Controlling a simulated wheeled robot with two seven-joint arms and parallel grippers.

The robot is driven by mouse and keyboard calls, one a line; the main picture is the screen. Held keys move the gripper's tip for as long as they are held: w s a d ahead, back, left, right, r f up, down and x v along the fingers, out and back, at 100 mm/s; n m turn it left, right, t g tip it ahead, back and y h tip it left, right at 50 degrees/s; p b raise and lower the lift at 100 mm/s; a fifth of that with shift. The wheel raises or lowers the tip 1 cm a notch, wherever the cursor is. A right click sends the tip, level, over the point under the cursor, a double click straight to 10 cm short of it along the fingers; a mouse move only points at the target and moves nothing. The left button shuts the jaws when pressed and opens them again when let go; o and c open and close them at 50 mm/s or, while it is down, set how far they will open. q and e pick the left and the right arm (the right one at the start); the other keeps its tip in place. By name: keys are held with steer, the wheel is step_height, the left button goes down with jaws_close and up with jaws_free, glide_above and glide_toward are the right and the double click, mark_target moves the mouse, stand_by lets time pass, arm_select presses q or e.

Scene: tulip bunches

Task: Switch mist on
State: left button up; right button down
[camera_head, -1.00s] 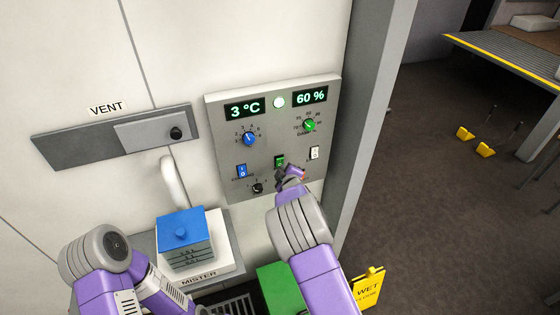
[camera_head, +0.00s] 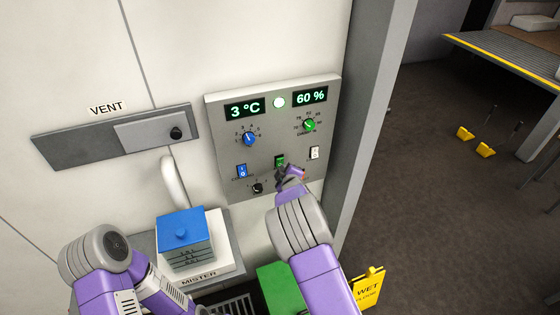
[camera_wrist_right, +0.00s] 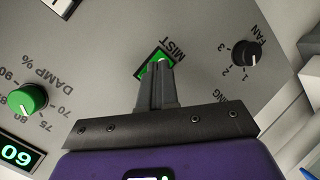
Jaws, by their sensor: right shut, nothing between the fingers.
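The green MIST switch (camera_head: 279,159) sits low in the middle of the grey control panel (camera_head: 225,125). My right gripper (camera_head: 284,171) is shut and empty, with its tips at the switch. In the right wrist view, the shut fingers (camera_wrist_right: 160,67) overlap the green switch (camera_wrist_right: 147,58) beside the MIST label. They hide part of it, so I cannot tell which way it is set or whether they press on it. My left arm shows at the lower left, but its gripper is out of view.
Nearby are a blue switch (camera_head: 242,171), a white switch (camera_head: 314,153), the black FAN knob (camera_head: 257,188) and the green DAMP dial (camera_head: 309,125). The mister (camera_head: 225,262) with a blue-lidded container (camera_head: 182,229) stands below left. A grey post (camera_head: 365,120) rises right of the panel.

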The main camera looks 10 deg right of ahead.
stand_by(0.8)
steer(key=shift+w+a+r+b, duration=0.1)
steer(key=shift+w+r+b, duration=0.05)
steer(key=shift+w+b, duration=0.2)
steer(key=shift+w+a+r, duration=0.1)
steer(key=shift+w, duration=0.3)
stand_by(0.6)
steer(key=shift+s, duration=0.15)
steer(key=shift+s+d+f+b, duration=0.2)
steer(key=shift+s+f+b, duration=0.05)
steer(key=shift+s+b, duration=0.4)
